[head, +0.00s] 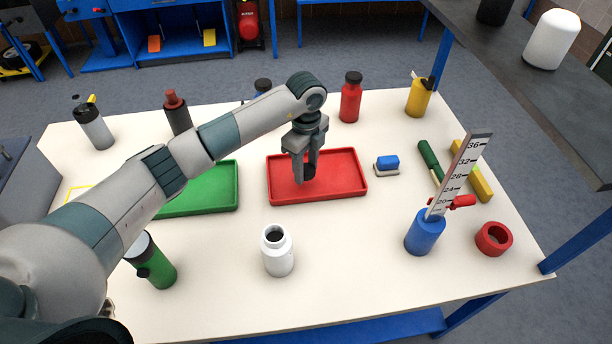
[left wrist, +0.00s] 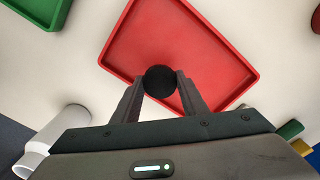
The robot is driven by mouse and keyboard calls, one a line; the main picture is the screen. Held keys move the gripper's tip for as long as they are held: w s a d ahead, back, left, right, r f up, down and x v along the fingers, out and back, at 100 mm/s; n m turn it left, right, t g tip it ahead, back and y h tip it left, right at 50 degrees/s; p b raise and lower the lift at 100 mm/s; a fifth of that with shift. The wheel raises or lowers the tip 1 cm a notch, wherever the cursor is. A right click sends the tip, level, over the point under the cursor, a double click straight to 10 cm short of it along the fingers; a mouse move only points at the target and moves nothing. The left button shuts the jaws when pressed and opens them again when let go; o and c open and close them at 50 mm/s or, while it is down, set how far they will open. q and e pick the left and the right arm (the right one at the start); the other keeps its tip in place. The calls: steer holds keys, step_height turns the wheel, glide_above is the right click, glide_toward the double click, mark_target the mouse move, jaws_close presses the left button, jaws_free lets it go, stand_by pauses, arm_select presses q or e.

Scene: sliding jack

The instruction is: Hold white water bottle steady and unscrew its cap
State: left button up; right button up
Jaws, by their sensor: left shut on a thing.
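The white water bottle (head: 278,259) stands upright on the table near the front middle, with its neck open and dark inside. Part of it also shows at the lower left of the left wrist view (left wrist: 66,134). My left gripper (head: 304,178) is above the red tray, behind the bottle and clear of it. It is shut on a round black cap (left wrist: 160,79), held between the fingertips over the tray. In the head view the cap is partly hidden by the fingers. My right gripper is not in view, and nothing grips the bottle.
The red tray (head: 345,194) is otherwise empty. A green tray (head: 225,204) lies left of it, partly behind my arm. A green bottle (head: 158,268) stands left of the white one. A blue holder (head: 424,234) with a ruler and a red ring (head: 494,239) stand at right.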

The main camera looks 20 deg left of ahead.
mark_target(306, 170)
arm_select(q)
steer(key=shift+f, duration=0.3)
step_height(306, 170, down, 3)
steer(key=shift+r+p, duration=0.1)
steer(key=shift+p, duration=0.65)
steer(key=shift+f, duration=0.5)
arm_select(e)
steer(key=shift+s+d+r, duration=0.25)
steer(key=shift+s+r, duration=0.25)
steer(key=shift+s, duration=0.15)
arm_select(q)
steer(key=o, duration=1.2)
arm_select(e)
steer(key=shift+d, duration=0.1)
arm_select(q)
steer(key=shift+r, duration=0.1)
